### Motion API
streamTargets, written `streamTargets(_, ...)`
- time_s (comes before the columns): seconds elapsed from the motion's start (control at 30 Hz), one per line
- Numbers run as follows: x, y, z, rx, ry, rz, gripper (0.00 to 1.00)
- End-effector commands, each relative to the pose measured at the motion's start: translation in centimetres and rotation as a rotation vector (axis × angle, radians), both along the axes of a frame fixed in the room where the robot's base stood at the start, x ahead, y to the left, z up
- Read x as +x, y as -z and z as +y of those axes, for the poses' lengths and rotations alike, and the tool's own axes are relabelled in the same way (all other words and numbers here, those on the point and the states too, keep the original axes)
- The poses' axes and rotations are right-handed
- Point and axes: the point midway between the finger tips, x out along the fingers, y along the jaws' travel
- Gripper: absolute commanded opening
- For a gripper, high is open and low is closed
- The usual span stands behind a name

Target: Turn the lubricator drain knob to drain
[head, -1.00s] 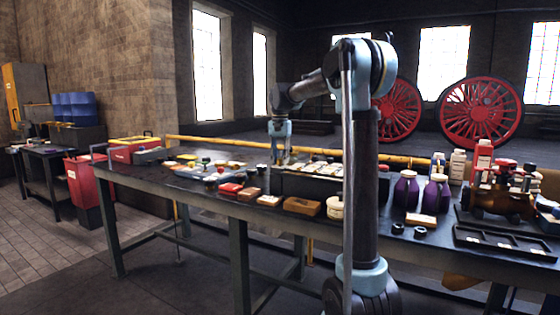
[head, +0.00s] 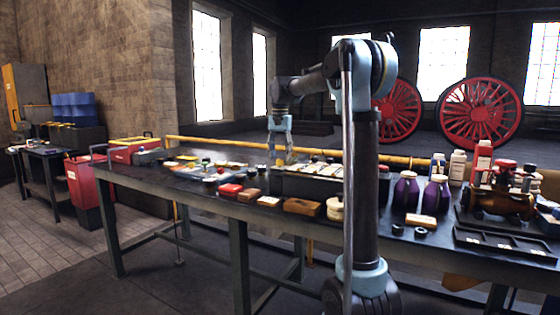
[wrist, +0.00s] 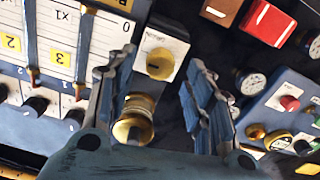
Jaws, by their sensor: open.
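A round brass knob (wrist: 160,63) on a pale plate shows between the fingers, apart from both. A brass fitting with a rounded cap (wrist: 135,120) sits below it, close to the left finger. The plate's lettering is too small to read, so I cannot tell for sure which is the lubricator drain knob. In the head view these parts are too small to make out.
A panel with numbered yellow labels and black knobs (wrist: 72,116) lies left in the wrist view. Purple bottles (head: 405,192) and a brass model (head: 500,203) stand on the bench's right.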

Motion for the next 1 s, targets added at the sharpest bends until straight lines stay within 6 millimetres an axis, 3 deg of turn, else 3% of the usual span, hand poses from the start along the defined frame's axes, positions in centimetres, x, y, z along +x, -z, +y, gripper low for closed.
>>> streamTargets(0.3,0.1,-6.0,0.0,0.000,0.001,0.000,0.48)
streamTargets(0.5,0.1,-8.4,0.0,0.000,0.001,0.000,0.48)
streamTargets(1.0,0.1,-9.3,-0.1,0.000,0.001,0.000,0.48)
